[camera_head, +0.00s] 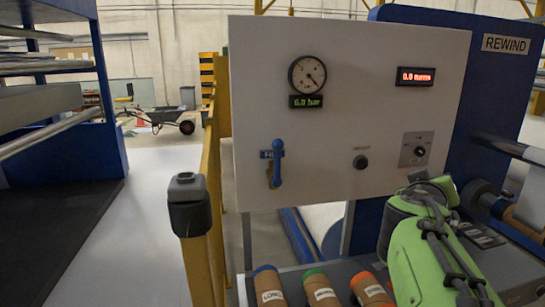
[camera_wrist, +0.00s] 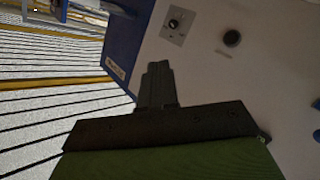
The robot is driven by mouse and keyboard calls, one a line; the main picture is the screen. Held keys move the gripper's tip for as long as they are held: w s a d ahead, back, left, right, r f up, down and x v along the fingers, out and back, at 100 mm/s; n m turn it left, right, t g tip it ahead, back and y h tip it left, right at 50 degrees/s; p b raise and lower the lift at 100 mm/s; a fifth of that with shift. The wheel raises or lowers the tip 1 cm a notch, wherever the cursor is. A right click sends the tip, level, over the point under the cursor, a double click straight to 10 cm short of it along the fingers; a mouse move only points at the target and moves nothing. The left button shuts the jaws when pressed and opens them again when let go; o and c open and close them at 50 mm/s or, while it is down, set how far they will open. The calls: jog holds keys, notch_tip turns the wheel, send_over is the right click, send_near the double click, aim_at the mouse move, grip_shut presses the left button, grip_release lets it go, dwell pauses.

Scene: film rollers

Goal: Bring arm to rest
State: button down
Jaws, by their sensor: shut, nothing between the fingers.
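My green arm shows at the lower right in the head view, in front of the lower right part of the white control panel (camera_head: 320,120). In the wrist view my gripper (camera_wrist: 158,68) has its dark fingers together, with nothing between them. The panel also shows tilted behind the fingers in the wrist view (camera_wrist: 205,65), with a selector switch (camera_wrist: 174,22) and a black knob (camera_wrist: 232,38). In the head view I cannot make out the fingertips; the arm hides part of the area there.
The panel carries a gauge (camera_head: 307,74), a red display (camera_head: 415,77) and a blue handle (camera_head: 276,165). Several labelled rolls, one with a blue end (camera_head: 268,288), lie below it. A yellow post (camera_head: 204,240) stands left. The blue rewind machine (camera_head: 480,110) is at right. Pale floor (camera_head: 140,230) is clear.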

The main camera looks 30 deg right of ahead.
jog(key=w+a+f+n+t+y, duration=0.1)
jog(key=a+f+y, duration=0.4)
jog(key=a, duration=0.6)
jog(key=w+a+f+n+t+y, duration=0.15)
jog(key=a+f+y, duration=0.25)
jog(key=a, duration=0.6)
jog(key=s+a+f+n+g+y, duration=0.2)
jog(key=s+a+f, duration=0.2)
jog(key=s+a, duration=0.2)
jog(key=s+a+f+n+g+y, duration=0.1)
jog(key=s+a+f, duration=0.4)
jog(key=a, duration=0.5)
jog(key=shift+s+a+f+n+g+y+p, duration=0.25)
jog(key=shift+s+a+n+g+y+p, duration=0.15)
jog(key=shift+y, duration=0.7)
